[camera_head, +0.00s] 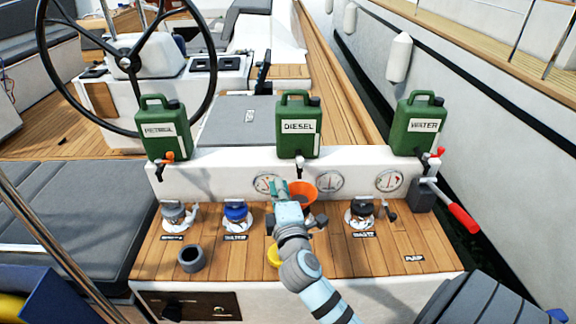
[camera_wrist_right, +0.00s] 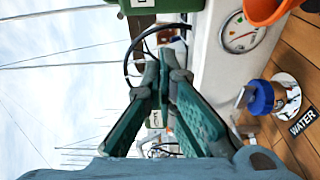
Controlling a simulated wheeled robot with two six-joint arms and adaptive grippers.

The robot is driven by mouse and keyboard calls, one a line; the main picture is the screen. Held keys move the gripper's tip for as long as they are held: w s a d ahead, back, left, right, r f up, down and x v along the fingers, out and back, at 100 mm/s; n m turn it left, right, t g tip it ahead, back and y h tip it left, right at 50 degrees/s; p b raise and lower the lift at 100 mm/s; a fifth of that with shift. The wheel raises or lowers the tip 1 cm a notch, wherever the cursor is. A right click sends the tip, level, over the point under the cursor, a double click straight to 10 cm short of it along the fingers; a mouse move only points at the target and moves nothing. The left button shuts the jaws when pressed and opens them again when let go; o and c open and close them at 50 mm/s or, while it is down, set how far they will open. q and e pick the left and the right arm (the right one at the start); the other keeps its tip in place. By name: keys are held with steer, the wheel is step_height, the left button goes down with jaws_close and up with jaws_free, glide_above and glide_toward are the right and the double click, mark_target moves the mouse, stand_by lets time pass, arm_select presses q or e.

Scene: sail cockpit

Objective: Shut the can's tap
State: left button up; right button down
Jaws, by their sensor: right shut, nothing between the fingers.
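Three green cans stand on the white ledge: one that looks labelled PETROL (camera_head: 162,127), DIESEL (camera_head: 298,126) in the middle, and WATER (camera_head: 419,124). Each has a small tap low at its front: the petrol tap (camera_head: 169,156) shows orange, the water tap (camera_head: 437,154) red. The diesel tap (camera_head: 300,162) is small and its lever position is unclear. An orange funnel (camera_head: 303,190) sits below the diesel can. My right gripper (camera_head: 279,186) is shut and empty, just left of the funnel, below the diesel can. In the wrist view its fingers (camera_wrist_right: 165,78) meet at the tips. My left gripper is out of view.
Deck fillers stand on the wooden shelf, including a blue-capped one (camera_head: 236,212) marked WATER. A grey cup (camera_head: 192,259) is at front left. Round gauges (camera_head: 329,181) line the ledge's front. A red-handled lever (camera_head: 460,216) sticks out at right. The steering wheel (camera_head: 125,62) is behind.

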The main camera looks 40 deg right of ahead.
mark_target(300, 160)
steer(key=x, duration=1)
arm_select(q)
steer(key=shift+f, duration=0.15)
arm_select(e)
steer(key=s+d, duration=0.2)
steer(key=s, duration=0.1)
steer(key=shift+d+f, duration=0.15)
steer(key=shift+d, duration=0.2)
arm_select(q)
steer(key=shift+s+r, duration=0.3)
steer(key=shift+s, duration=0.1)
arm_select(e)
steer(key=shift+s+d+n+t+y, duration=0.2)
steer(key=shift+n+t+y, duration=0.15)
steer(key=shift+y, duration=0.25)
steer(key=shift+s+d+n+t+y, duration=0.1)
steer(key=shift+s+n+t+y, duration=0.15)
steer(key=shift+n+y, duration=0.3)
